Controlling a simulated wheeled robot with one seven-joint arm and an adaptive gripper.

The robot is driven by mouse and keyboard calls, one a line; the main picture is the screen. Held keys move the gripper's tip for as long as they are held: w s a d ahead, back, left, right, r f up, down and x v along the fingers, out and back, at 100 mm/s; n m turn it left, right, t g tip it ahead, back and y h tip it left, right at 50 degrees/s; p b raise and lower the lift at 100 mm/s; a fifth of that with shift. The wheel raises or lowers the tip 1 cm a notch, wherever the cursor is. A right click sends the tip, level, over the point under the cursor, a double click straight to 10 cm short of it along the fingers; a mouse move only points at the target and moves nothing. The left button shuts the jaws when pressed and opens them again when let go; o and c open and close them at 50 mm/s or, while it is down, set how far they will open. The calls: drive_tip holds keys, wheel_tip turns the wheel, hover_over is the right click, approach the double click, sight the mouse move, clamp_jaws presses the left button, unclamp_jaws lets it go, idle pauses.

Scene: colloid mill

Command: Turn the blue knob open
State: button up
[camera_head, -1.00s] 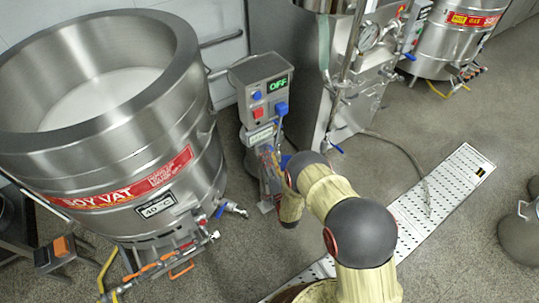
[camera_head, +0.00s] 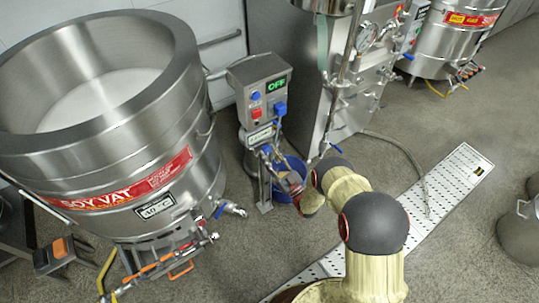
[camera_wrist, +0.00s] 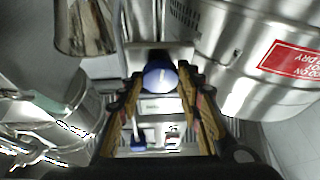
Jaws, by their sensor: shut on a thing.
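The blue knob (camera_wrist: 160,76) shows in the wrist view between the two fingertips of my gripper (camera_wrist: 161,84). The fingers press in from both sides, and the knob has a pale streak on its face. In the head view, my gripper (camera_head: 279,163) is low in front of the stand of the grey control box (camera_head: 258,80). A small blue spot (camera_head: 267,149) shows at its fingertips there, partly covered. The control box display reads OFF in green. I cannot tell from these views how far the knob is turned.
The large steel soy vat (camera_head: 110,130) stands close to the left of my gripper. A steel machine (camera_head: 300,85) stands behind. A perforated floor grate (camera_head: 440,195) lies to the right.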

drive_tip(key=n+g+y, duration=0.1)
drive_tip(key=n+g, duration=0.1)
drive_tip(key=n, duration=0.2)
drive_tip(key=n+g+y, duration=0.1)
drive_tip(key=n+g, duration=0.1)
drive_tip(key=n, duration=0.3)
drive_tip(key=shift+d, duration=0.15)
drive_tip(key=n+g, duration=0.1)
drive_tip(key=n, duration=0.2)
drive_tip(key=n+g, duration=0.2)
drive_tip(key=n, duration=0.2)
drive_tip(key=shift+w+r, duration=0.1)
drive_tip(key=shift+r, duration=0.05)
drive_tip(key=shift+n, duration=0.4)
drive_tip(key=o, duration=1.2)
drive_tip(key=shift+c, duration=0.2)
drive_tip(key=shift+d, duration=0.15)
drive_tip(key=v, duration=1.1)
drive_tip(key=shift+s+d+r, duration=0.15)
drive_tip(key=shift+s+d, duration=0.1)
drive_tip(key=shift+d, duration=0.1)
